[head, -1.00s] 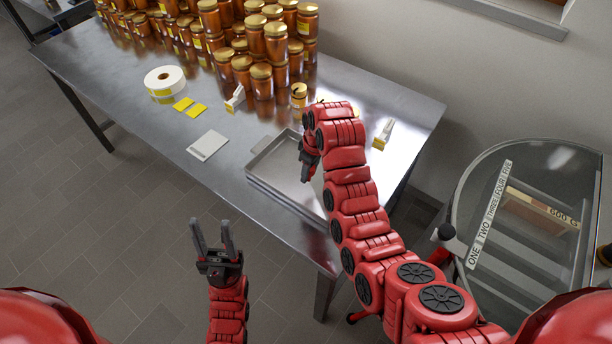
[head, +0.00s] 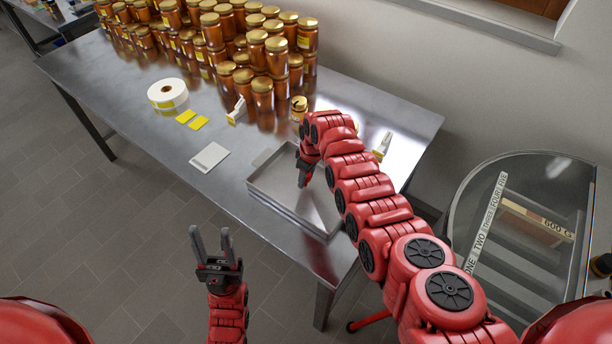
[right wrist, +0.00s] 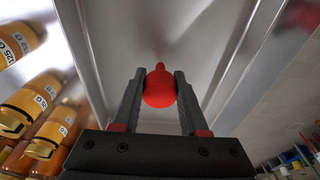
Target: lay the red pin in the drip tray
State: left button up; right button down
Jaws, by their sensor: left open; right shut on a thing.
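The red pin (right wrist: 159,88) shows in the right wrist view, its round red end between the two fingers and a thinner tip pointing away. My right gripper (right wrist: 159,92) is shut on it. In the head view my right gripper (head: 303,180) points down over the drip tray (head: 272,203), a shallow grey metal tray near the table's front edge. The pin cannot be made out in the head view. In the right wrist view the tray floor (right wrist: 130,35) lies behind the pin; whether they touch I cannot tell. My left gripper (head: 211,243) is open and empty, in front of the table.
Many honey jars (head: 262,60) crowd the back of the metal table (head: 120,62). A label roll (head: 167,94), yellow cards (head: 192,119) and a white pad (head: 209,157) lie left of the tray. A glass-topped drum (head: 520,220) stands at the right.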

jog(key=shift+f, duration=0.35)
jog(key=shift+f, duration=0.2)
jog(key=shift+c, duration=2.2)
grip_release()
jog(key=shift+r, duration=0.15)
